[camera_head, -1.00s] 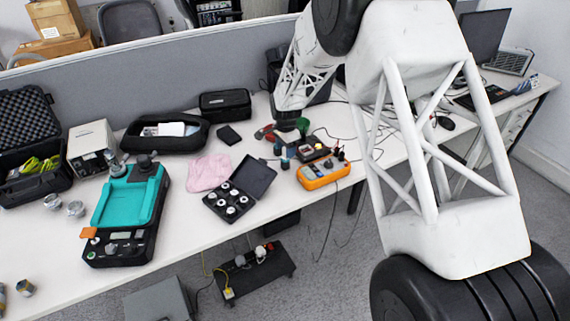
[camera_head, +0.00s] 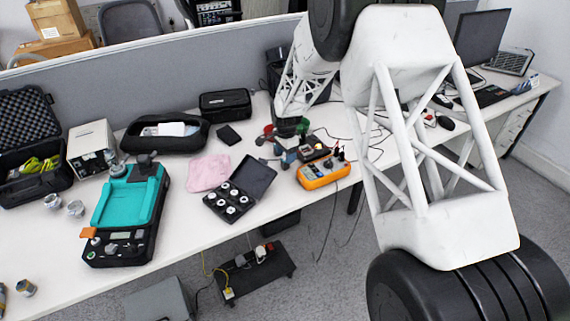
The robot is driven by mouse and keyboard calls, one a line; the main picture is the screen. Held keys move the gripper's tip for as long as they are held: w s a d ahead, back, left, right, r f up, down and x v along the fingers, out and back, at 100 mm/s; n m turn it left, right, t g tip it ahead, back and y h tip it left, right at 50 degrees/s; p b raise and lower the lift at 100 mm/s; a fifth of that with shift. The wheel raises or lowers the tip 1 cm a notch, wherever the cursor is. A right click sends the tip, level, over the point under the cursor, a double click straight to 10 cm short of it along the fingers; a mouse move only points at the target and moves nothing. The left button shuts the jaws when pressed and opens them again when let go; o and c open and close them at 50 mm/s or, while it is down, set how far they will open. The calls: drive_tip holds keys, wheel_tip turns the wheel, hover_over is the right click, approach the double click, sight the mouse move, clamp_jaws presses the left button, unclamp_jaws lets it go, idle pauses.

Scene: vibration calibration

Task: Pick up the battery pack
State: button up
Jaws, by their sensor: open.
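I cannot tell for certain which thing is the battery pack. A small flat black block (camera_head: 228,135) lies on the table in front of a black case, and no label shows on it. My gripper (camera_head: 286,155) is low over the table's middle, right of this block and apart from it. It is small in view and partly hidden by my dark wrist. Its jaws look open, with nothing clearly held. Small red, green and blue items crowd around it. A dark device with a yellowish light (camera_head: 317,147) stands just right of it, behind an orange meter (camera_head: 323,172).
An open black box of round weights (camera_head: 230,201) and a pink cloth (camera_head: 209,173) lie left of my gripper. A teal-topped machine (camera_head: 128,210) and an open black pouch (camera_head: 165,134) are farther left. Thin cables run to the right.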

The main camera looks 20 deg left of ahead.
drive_tip(key=shift+f, duration=2.55)
drive_tip(key=c, duration=1)
